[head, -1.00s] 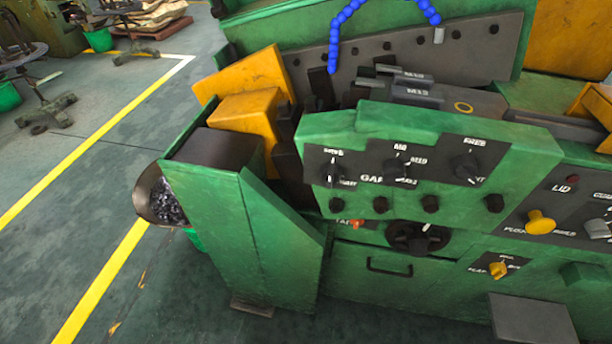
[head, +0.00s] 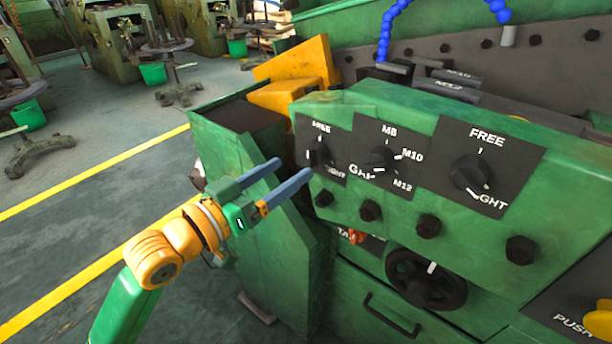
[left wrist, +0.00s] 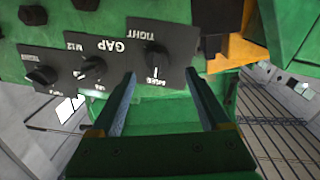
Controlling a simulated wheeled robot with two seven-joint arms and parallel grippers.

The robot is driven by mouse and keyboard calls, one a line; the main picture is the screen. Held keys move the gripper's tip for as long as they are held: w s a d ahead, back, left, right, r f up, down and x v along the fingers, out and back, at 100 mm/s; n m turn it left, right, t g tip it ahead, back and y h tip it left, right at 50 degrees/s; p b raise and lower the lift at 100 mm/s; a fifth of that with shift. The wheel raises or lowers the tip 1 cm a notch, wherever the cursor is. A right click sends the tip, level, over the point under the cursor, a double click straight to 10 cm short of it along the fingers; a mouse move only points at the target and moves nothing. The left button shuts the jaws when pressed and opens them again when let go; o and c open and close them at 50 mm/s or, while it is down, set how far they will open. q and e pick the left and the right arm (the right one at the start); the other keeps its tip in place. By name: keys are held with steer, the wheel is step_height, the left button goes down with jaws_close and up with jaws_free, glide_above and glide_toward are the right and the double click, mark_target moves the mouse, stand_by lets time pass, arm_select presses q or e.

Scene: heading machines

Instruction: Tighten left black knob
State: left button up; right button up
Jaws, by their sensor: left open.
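The left black knob (head: 318,154) is on a dark plate at the left end of the green machine's front panel. Its plate reads FREE above, and a partly covered word below ends in "IGHT". My left gripper (head: 294,167) is open, with its two blue-grey fingers pointing at this knob from the left. In the left wrist view the panel looks upside down, and the left knob (left wrist: 155,57) lies between and beyond the fingertips of the left gripper (left wrist: 160,74). The fingers look empty; I cannot tell how far they are from the knob. My right gripper is not in view.
A middle GAP knob (head: 382,158) and a right FREE knob (head: 470,174) share the panel. Several black bolts and a handwheel (head: 426,278) are below. A green side housing (head: 225,140) stands behind my left gripper. Open floor (head: 85,155) is on the left.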

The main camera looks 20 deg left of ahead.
mark_target(307, 159)
arm_select(q)
steer(key=p+x, duration=0.1)
steer(key=x, duration=0.4)
steer(key=shift+s+d+r, duration=0.1)
steer(key=shift+d+r, duration=0.05)
steer(key=shift+d, duration=0.05)
steer(key=shift+w, duration=0.25)
jaws_close()
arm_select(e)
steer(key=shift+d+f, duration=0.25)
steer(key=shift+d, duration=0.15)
